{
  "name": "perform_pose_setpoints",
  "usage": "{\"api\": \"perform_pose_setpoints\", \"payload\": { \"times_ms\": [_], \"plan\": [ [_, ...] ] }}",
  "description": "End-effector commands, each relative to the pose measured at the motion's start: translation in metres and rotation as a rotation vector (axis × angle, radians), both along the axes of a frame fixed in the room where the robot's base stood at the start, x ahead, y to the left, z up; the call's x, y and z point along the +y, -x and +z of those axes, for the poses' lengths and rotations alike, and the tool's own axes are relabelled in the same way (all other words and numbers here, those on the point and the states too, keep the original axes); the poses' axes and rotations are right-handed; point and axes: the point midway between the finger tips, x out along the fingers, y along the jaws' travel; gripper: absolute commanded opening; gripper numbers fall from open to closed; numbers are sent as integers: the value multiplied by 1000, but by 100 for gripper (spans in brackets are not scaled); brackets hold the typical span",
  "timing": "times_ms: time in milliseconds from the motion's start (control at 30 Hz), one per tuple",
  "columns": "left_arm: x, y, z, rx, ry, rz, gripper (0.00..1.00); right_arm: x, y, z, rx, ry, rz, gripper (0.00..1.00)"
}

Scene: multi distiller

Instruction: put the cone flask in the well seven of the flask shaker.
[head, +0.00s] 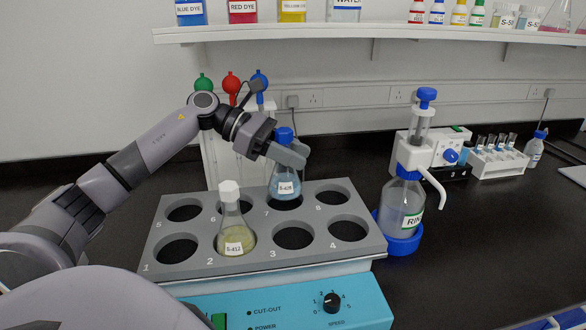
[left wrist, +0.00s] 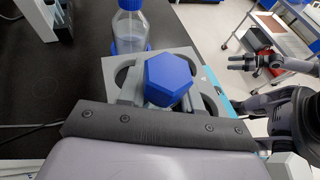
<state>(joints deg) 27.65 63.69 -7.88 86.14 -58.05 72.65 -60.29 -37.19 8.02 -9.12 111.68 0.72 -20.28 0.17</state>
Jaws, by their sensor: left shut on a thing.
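The cone flask with a blue cap and label S-428 (head: 286,182) holds blue liquid and stands upright at well seven of the grey flask shaker (head: 262,262). Dark well opening shows below its base; I cannot tell whether the base is just above or slightly inside the well. My left gripper (head: 288,153) is shut on its neck, under the cap. In the left wrist view the blue cap (left wrist: 168,78) hides most of the flask. My right gripper (left wrist: 242,62) shows at the right of that view, open and empty, away from the shaker.
A white-capped flask S-412 (head: 234,225) with yellowish liquid sits in well two. The other visible wells look empty. A rinse bottle with a dispenser (head: 402,200) stands right of the shaker. Coloured-topped items (head: 231,84) stand behind, below a shelf (head: 350,31) of bottles.

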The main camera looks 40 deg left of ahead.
Motion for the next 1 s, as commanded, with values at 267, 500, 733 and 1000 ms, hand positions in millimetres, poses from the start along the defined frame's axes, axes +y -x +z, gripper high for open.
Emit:
{"api": "perform_pose_setpoints", "payload": {
  "times_ms": [267,500,733,1000],
  "plan": [
    [0,0,-33,4,3,2,0,0,0,5,0,0,0,62],
    [0,0,-37,-2,0,1,0,0,0,5,0,0,0,62],
    [0,0,-40,0,-1,1,53,0,0,1,1,0,0,62],
    [0,0,-40,1,-1,1,59,0,0,2,0,0,0,62]
  ]
}}
